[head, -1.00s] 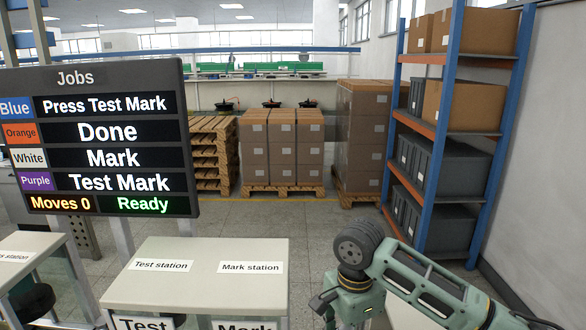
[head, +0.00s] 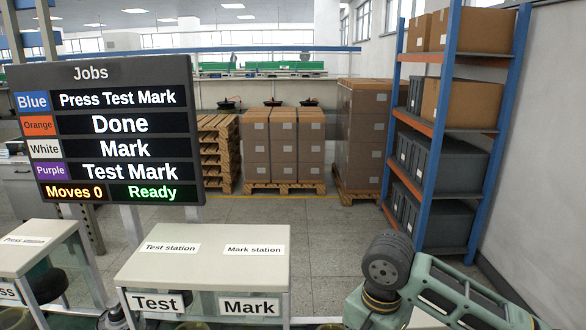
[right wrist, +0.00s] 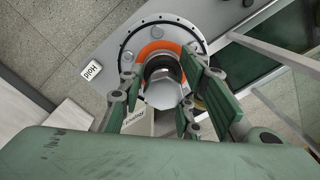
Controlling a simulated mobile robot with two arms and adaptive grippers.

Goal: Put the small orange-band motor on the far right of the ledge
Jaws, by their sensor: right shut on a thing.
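In the right wrist view, a round pale metal motor (right wrist: 163,35) with an orange ring sits below my right gripper (right wrist: 162,78). The gripper's green-padded fingers are shut on the motor's central shaft. The motor is over a grey surface with a "Hold" label; I cannot tell whether it touches that surface. In the head view only my right arm shows at lower right; its gripper and the motor are out of frame. A long pale ledge (head: 350,101) runs along the back wall, with dark round items on it. My left gripper is not in view.
A white table (head: 205,275) carries Test and Mark station labels. Another labelled table (head: 28,262) stands at left. The jobs board (head: 105,130) shows Orange "Done". Stacked boxes (head: 283,150) on pallets and a blue shelf rack (head: 445,140) stand behind. The floor between is clear.

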